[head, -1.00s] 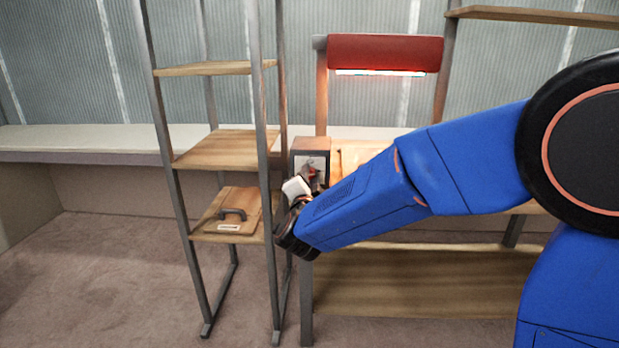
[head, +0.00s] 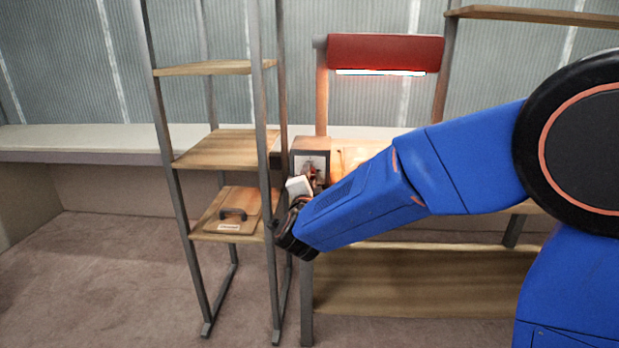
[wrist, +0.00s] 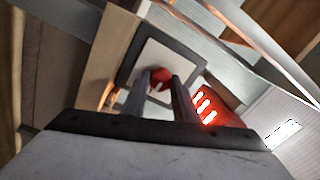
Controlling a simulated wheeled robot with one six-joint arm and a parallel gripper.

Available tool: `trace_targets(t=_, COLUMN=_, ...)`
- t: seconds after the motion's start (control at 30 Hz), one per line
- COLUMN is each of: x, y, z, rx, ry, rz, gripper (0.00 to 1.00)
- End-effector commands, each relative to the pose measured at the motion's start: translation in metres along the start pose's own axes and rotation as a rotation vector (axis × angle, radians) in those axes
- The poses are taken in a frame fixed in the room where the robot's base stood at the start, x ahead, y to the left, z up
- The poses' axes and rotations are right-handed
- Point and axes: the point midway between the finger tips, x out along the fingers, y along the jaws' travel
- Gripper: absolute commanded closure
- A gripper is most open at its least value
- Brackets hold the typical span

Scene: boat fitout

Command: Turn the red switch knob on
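The red switch knob (wrist: 160,79) sits on the pale face plate (wrist: 163,62) of a dark-framed switch box. In the head view the switch box (head: 310,147) stands at the left end of the bench, and the knob is mostly hidden by my gripper. My gripper (wrist: 160,86) has one finger on each side of the knob, with little or no gap. It appears shut on the knob. The plate looks tilted relative to my fingers in the wrist view. In the head view my gripper (head: 306,184) is at the front of the box.
A red lamp (head: 385,53) with a lit strip hangs above the bench. An open shelf rack (head: 220,150) stands close on the left, its post beside my wrist. A wooden board with a dark handle (head: 233,214) lies on its lower shelf. Floor at far left is clear.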

Motion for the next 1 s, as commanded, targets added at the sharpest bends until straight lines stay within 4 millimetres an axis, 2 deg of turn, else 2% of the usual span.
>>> trace_targets(t=0.03, x=0.0, y=0.001, z=0.0, rx=-0.001, ry=0.0, rz=0.001, gripper=0.61)
trace_targets(t=0.07, x=0.0, y=0.001, z=0.0, rx=-0.001, ry=0.0, rz=0.001, gripper=0.57)
trace_targets(t=0.47, x=-0.006, y=-0.001, z=0.0, rx=0.0, ry=0.0, rz=-0.001, gripper=0.57)
trace_targets(t=0.57, x=-0.018, y=-0.001, z=0.0, rx=0.001, ry=-0.002, rz=-0.002, gripper=0.57)
trace_targets(t=1.0, x=-0.1, y=-0.001, z=0.001, rx=-0.001, ry=-0.004, rz=-0.002, gripper=0.57)
